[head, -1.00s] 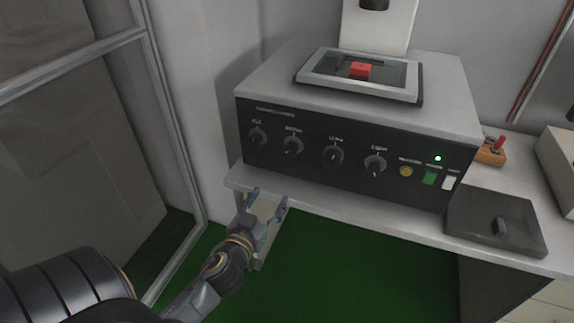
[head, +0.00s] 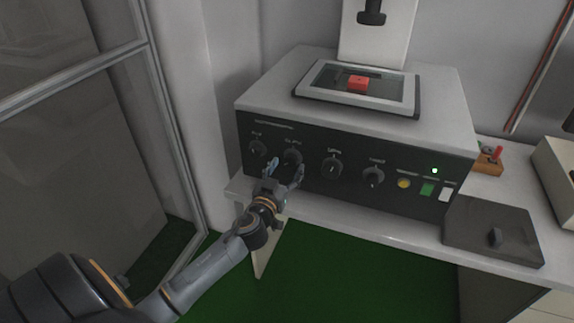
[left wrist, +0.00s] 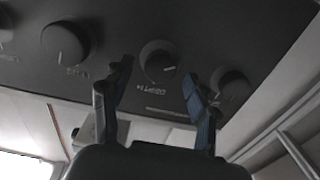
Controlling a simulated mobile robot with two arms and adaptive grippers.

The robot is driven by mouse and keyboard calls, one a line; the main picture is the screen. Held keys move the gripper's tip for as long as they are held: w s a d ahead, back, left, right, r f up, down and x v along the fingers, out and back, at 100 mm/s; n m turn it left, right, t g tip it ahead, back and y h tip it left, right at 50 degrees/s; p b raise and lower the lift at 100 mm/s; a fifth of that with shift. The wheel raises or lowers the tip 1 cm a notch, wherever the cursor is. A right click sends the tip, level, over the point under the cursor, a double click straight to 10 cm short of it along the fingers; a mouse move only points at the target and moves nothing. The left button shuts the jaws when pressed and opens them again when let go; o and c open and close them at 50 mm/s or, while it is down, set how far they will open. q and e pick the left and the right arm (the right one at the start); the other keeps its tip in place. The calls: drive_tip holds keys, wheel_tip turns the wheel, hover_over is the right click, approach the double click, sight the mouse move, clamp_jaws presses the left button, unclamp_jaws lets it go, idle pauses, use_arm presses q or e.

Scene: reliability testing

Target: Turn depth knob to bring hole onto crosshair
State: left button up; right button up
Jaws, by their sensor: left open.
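The dark machine's front panel carries a row of round knobs. The second knob from the left (head: 292,157) has a label that looks like DEPTH upside down in the left wrist view, where this knob (left wrist: 158,60) shows its white pointer line. My left gripper (head: 286,169) is open just in front of and below this knob. Its blue-grey fingertips (left wrist: 158,72) appear on either side of the knob, with no clear contact. A red block (head: 358,83) sits on the framed stage (head: 312,92) on top. Its hole and the crosshair cannot be made out. My right gripper is out of view.
Neighbouring knobs stand at the left (head: 257,148) and right (head: 332,168). A grey flat box (head: 490,228) lies on the bench (head: 380,230). A glass-like framed panel stands left.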

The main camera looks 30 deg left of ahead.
use_arm(q)
drive_tip(key=shift+w+a, duration=0.1)
drive_tip(key=shift+w, duration=0.3)
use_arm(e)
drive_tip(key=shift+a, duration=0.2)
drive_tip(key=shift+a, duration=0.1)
use_arm(q)
drive_tip(key=c, duration=1.2)
